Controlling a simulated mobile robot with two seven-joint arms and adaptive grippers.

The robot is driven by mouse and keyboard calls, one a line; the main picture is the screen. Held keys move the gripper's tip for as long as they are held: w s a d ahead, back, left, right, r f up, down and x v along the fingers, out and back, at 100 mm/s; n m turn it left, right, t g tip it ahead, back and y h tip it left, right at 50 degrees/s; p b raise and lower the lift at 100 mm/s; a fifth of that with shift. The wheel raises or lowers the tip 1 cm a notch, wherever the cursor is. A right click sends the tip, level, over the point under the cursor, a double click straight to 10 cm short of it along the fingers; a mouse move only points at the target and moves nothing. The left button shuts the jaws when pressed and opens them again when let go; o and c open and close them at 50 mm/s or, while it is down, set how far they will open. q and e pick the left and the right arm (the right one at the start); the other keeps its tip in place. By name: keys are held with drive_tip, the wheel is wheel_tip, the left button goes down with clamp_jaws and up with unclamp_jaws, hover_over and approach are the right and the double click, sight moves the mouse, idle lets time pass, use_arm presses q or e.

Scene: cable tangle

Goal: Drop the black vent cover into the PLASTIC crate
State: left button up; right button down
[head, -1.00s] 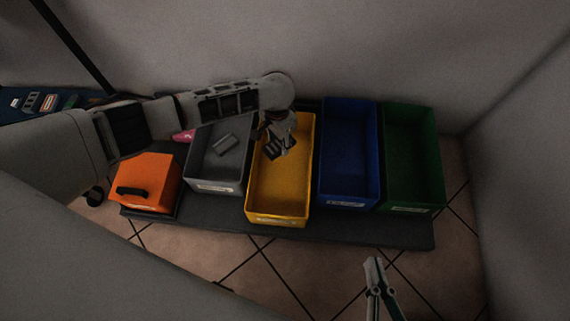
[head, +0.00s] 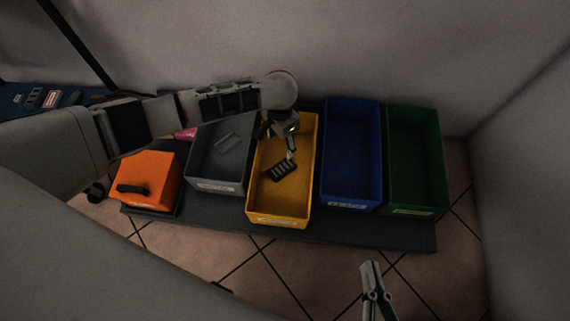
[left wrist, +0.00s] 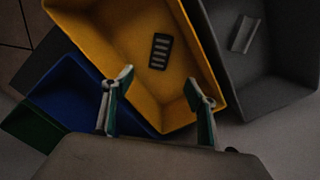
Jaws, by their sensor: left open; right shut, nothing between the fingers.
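The black vent cover (head: 282,169), a slotted dark plate, is inside the yellow crate (head: 279,217), apart from my left gripper. The left wrist view shows the same vent cover (left wrist: 160,51) against the yellow crate floor; I cannot tell if it is fully at rest. My left gripper (head: 291,143) is over the back part of the yellow crate. In the left wrist view my left gripper (left wrist: 157,82) has its fingers spread with nothing between them. My right gripper (head: 371,268) is shut and empty, in front of the dark platform. The crate labels are too small to read.
A grey crate (head: 217,186) holding a small grey piece (head: 227,141) stands left of the yellow one. A blue crate (head: 349,204) and a green crate (head: 414,210) stand right. An orange box (head: 150,179) with a black handle is far left. Walls close in behind and right.

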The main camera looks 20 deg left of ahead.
use_arm(q)
wheel_tip(320, 180, up, 12)
drive_tip(key=shift+f, duration=0.25)
idle(0.5)
